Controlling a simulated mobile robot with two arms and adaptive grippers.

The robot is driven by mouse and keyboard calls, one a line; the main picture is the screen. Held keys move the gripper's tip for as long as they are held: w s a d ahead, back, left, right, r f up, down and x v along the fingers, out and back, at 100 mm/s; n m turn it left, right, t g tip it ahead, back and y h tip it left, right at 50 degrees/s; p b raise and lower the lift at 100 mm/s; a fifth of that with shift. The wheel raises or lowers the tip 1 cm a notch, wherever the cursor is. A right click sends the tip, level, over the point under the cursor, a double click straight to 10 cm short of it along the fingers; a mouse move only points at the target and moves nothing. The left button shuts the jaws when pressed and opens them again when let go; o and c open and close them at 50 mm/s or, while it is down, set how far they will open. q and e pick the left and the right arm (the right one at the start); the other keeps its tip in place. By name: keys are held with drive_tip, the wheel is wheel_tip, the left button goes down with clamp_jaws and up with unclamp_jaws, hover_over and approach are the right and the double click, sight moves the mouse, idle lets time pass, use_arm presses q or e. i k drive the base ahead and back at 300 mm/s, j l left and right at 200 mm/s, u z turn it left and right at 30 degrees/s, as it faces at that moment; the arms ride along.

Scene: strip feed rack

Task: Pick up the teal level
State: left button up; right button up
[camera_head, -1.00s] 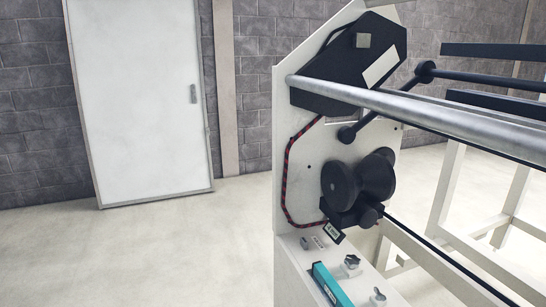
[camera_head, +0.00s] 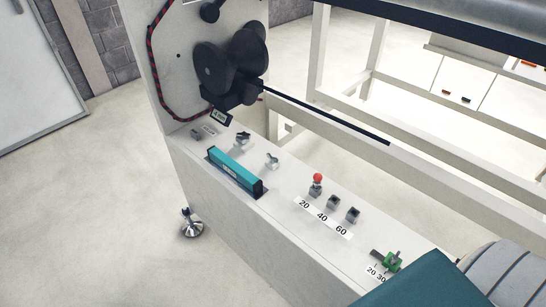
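The teal level (camera_head: 235,172) is a long teal bar with a dark base and a small pale label. It lies along the left part of the white machine ledge, near its front edge. Nothing covers it in the head view. Neither gripper is in view. A teal and grey shape fills the bottom right corner, and no fingers show on it.
Black rollers (camera_head: 232,62) rise at the ledge's left end. The floor at left is clear.

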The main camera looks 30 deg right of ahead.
sight(245, 176)
drive_tip(key=z, duration=0.55)
drive_tip(key=i+j+z, duration=0.3)
drive_tip(key=j+z, duration=0.3)
drive_tip(key=i+j+z, duration=0.25)
drive_tip(key=j+z, duration=0.3)
